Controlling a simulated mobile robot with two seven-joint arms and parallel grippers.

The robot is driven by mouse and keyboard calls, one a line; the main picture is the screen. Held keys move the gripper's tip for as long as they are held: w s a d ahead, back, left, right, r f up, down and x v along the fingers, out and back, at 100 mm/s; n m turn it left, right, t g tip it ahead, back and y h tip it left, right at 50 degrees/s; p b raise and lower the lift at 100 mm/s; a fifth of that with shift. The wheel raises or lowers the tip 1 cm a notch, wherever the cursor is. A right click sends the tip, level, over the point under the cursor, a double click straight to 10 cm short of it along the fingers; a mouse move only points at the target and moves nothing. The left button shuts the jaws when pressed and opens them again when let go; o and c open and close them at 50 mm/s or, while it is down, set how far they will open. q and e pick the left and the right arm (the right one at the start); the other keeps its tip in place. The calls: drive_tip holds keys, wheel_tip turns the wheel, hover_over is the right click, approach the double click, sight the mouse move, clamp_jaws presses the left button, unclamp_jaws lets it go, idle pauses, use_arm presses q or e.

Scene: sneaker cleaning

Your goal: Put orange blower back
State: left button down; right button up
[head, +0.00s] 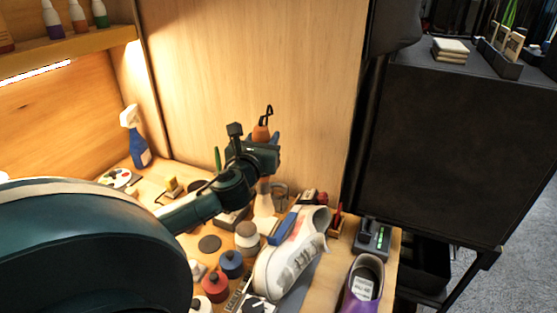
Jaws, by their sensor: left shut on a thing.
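The orange blower (261,133) shows as a small orange bulb at the wooden back panel, in the middle of the head view. The gripper hides the blower's lower part. A black hook (268,115) shows just above the orange bulb; I cannot tell whether the blower hangs on it or only stands in front of it. My right gripper is not in view.
A white sneaker (290,255) and a purple shoe (364,285) stand on the wooden bench. Red (215,287) and blue (231,264) jars crowd the front. A blue spray bottle (137,140) stands at the left. A dark cabinet (450,150) stands to the right.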

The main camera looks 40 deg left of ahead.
use_arm(q)
drive_tip(key=x, duration=0.5)
drive_tip(key=d+x, duration=0.1)
drive_tip(key=x, duration=0.2)
drive_tip(key=shift+w+r, duration=0.1)
drive_tip(key=shift+w, duration=0.45)
drive_tip(key=f, duration=0.3)
drive_tip(key=f+b, duration=0.1)
drive_tip(key=f, duration=0.3)
drive_tip(key=shift+s+f+b, duration=0.15)
drive_tip(key=shift+s+b, duration=0.05)
drive_tip(key=shift+b, duration=0.1)
wheel_tip(320, 180, down, 4)
drive_tip(key=shift+d+f+b, duration=0.1)
drive_tip(key=shift+b, duration=0.6)
drive_tip(key=shift+w+f, duration=0.15)
drive_tip(key=c, duration=1.4)
unclamp_jaws()
drive_tip(key=shift+f, duration=0.15)
drive_tip(key=o, duration=0.5)
